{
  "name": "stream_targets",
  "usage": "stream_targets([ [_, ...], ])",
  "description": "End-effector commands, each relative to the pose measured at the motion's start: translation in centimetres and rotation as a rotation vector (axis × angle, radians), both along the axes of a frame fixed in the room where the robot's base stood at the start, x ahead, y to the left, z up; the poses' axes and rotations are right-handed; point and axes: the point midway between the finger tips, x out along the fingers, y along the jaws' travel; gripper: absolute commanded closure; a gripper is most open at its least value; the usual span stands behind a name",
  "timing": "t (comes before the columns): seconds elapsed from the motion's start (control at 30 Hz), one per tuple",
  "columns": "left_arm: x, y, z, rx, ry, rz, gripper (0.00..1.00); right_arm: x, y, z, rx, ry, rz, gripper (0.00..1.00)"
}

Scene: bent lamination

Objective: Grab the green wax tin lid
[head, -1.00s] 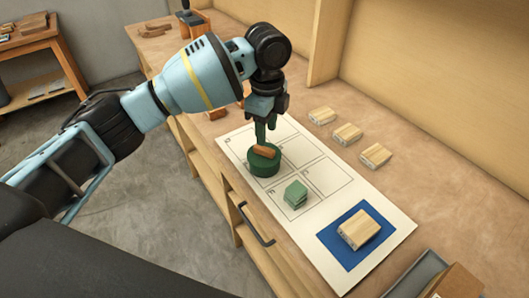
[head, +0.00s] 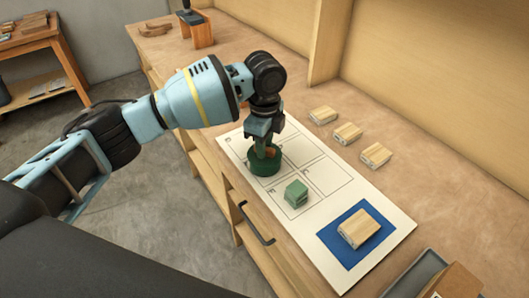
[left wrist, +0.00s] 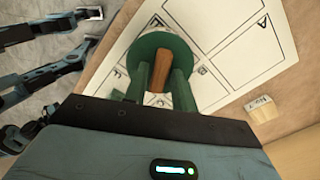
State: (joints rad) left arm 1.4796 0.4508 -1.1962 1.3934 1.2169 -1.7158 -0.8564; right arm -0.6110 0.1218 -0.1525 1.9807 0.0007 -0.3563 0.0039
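The green wax tin lid (head: 256,168) is a round dark green piece with a brown bar-shaped handle on top. It sits in one of the outlined squares of the white sheet (head: 399,225). My left gripper (head: 265,150) points down over it. In the left wrist view its two green fingers (left wrist: 162,78) stand on either side of the brown handle (left wrist: 159,88), close to it, and look open. The round green top (left wrist: 150,43) shows beyond the fingers. Finger contact with the handle is unclear.
A green block (head: 296,193) sits in a neighbouring square. A wooden block (head: 358,228) lies on the blue patch (head: 340,252). Three wooden blocks (head: 347,133) lie beside the sheet near the back wall. A grey tray (head: 415,277) is at the front right.

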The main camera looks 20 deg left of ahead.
Motion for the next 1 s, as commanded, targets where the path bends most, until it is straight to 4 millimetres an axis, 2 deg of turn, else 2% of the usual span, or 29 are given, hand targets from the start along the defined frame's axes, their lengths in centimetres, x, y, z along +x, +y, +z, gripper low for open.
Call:
stream_targets([
  [0.03,0.0,0.0,0.0,0.000,0.000,0.000,0.80,0.0,0.0,0.0,-0.001,0.000,0.001,0.64],
  [0.2,0.0,0.0,0.0,0.000,0.000,0.000,1.00,0.0,0.0,0.0,0.000,0.001,0.000,0.64],
  [0.53,0.0,0.0,0.6,0.000,-0.001,0.000,1.00,0.0,0.1,0.0,0.003,0.001,-0.004,0.64],
  [0.67,0.1,0.0,2.3,-0.001,-0.004,-0.001,1.00,0.1,0.2,0.1,0.007,0.000,-0.009,0.64],
  [1.0,0.0,-0.1,8.3,-0.001,-0.002,0.000,1.00,0.2,0.3,0.3,0.008,-0.005,-0.011,0.64],
])
